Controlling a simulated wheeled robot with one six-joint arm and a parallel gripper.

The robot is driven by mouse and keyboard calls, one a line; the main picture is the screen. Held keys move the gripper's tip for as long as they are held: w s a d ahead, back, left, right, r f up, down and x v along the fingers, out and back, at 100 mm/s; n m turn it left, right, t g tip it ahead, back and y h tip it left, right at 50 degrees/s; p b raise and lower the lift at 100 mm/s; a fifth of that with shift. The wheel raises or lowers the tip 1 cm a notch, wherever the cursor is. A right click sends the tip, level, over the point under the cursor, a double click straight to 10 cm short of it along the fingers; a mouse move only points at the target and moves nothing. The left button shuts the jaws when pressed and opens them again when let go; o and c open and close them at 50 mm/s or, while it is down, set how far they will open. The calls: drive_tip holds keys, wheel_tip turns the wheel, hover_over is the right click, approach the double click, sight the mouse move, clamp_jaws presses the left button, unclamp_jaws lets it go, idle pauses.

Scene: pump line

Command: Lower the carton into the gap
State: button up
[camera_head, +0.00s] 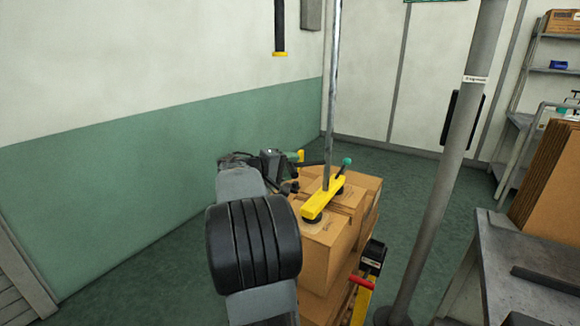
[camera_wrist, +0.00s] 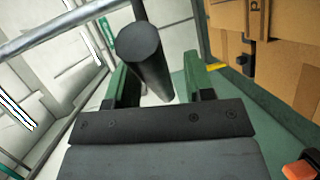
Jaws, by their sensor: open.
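A yellow lifter beam (camera_head: 322,199) hangs on a grey vertical tube (camera_head: 332,90), with dark suction cups on carton tops. A lever with a teal knob (camera_head: 347,161) rises from it. A brown carton (camera_head: 322,252) is under the front cup, among other cartons; I cannot tell whether it is raised. No gap shows clearly. My gripper (camera_head: 294,157) is at the lifter's far left, partly hidden by my arm. In the wrist view its green jaws (camera_wrist: 158,78) are open, with a black round handle (camera_wrist: 150,55) between them. I cannot tell whether they touch it.
A grey post (camera_head: 447,150) stands right of the cartons. A red-handled device (camera_head: 362,283) is at their front right. A grey bench (camera_head: 530,270) and flat cardboard (camera_head: 550,180) are at right. Green floor (camera_head: 180,255) is clear at left.

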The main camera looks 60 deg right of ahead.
drive_tip(key=shift+c, duration=0.3)
clamp_jaws()
drive_tip(key=shift+f, duration=0.1)
